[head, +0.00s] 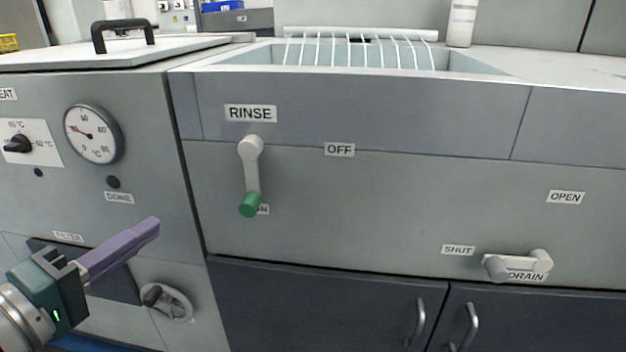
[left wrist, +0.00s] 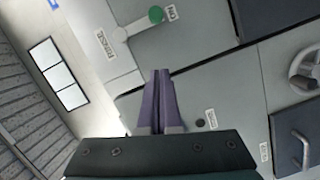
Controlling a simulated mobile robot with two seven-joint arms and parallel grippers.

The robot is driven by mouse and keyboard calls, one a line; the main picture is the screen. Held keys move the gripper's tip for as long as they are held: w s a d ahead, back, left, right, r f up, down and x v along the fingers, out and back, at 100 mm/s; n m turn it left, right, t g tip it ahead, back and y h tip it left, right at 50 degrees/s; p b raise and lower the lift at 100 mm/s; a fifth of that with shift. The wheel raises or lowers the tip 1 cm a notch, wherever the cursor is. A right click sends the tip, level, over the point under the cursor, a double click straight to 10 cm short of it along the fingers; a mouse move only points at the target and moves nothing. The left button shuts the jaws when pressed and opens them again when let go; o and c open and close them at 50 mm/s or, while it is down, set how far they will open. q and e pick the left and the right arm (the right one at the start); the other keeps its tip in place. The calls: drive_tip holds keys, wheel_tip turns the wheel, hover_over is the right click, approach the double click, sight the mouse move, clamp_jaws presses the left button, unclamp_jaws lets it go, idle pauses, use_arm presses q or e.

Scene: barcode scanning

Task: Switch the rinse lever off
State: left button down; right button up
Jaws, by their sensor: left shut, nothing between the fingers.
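The rinse lever (head: 251,172) is a light grey arm on the cabinet front under the RINSE label (head: 250,113). It hangs down, and its green knob (head: 250,204) partly covers the ON label. The OFF label (head: 339,150) is to the right of the lever's pivot. The lever also shows in the left wrist view (left wrist: 135,27), with its green knob at the top. My left gripper (head: 155,226), with purple fingers, is shut and empty. It is apart from the lever, to the left of and a little below the knob. My right gripper is not in view.
A gauge (head: 93,134), a dial (head: 18,144) and a round handle (head: 166,302) are on the left cabinet. A sink with a wire rack (head: 360,50) is above.

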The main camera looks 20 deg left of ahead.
use_arm(q)
drive_tip(key=b, duration=0.4)
approach(248, 181)
drive_tip(key=w+a+f, duration=0.2)
drive_tip(key=w+a, duration=0.2)
drive_tip(key=a, duration=0.1)
drive_tip(key=d, duration=0.2)
drive_tip(key=w+d+f, duration=0.1)
drive_tip(key=shift+w+d+b, duration=0.1)
drive_tip(key=shift+d+b, duration=0.1)
drive_tip(key=shift+b, duration=0.2)
